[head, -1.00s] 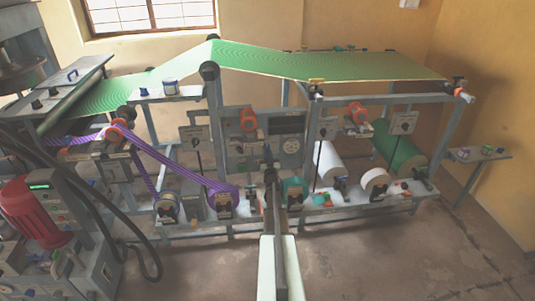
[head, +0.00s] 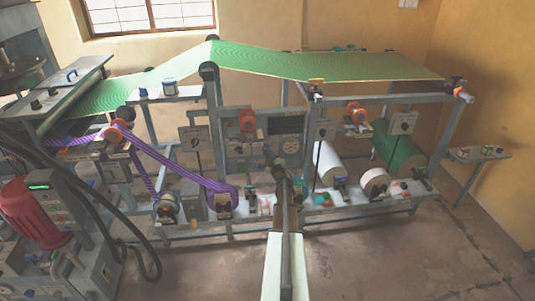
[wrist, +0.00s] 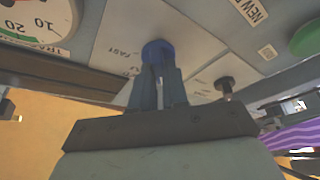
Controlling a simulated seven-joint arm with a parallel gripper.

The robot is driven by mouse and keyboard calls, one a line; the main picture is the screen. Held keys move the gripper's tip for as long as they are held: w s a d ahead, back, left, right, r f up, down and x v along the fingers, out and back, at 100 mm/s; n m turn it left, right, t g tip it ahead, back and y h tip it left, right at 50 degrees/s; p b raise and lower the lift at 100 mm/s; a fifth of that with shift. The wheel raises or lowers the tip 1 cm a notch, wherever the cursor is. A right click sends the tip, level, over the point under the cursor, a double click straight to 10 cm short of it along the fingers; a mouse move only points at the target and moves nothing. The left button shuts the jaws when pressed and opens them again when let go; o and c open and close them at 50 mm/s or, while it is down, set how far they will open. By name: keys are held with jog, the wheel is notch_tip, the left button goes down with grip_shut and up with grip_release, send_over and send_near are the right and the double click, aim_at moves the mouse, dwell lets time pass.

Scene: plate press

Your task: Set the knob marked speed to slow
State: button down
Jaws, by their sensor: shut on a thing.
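A dark blue knob (wrist: 157,50) sits on a light label plate (wrist: 118,48) that reads "FAST" near the knob. My gripper (wrist: 159,72) is shut on this knob, one finger on each side of it. In the head view my gripper (head: 280,168) is at the middle of the grey machine's front panel, below the round dial. There my arm hides the knob. No word "speed" or "slow" can be read, and the knob's exact setting cannot be told.
Close to my gripper in the wrist view are a round dial (wrist: 35,22), a black knob (wrist: 224,84) and a green button (wrist: 306,38). The purple web (head: 190,172) runs to the left, and a white roll (head: 328,163) lies to the right.

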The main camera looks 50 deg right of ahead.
jog(key=shift+n+y, duration=0.8)
jog(key=shift+n, duration=1.1)
jog(key=c, duration=1.1)
grip_release()
jog(key=shift+c, duration=0.2)
jog(key=v, duration=1.3)
jog(key=shift+s+a+r, duration=0.2)
jog(key=shift+s, duration=0.25)
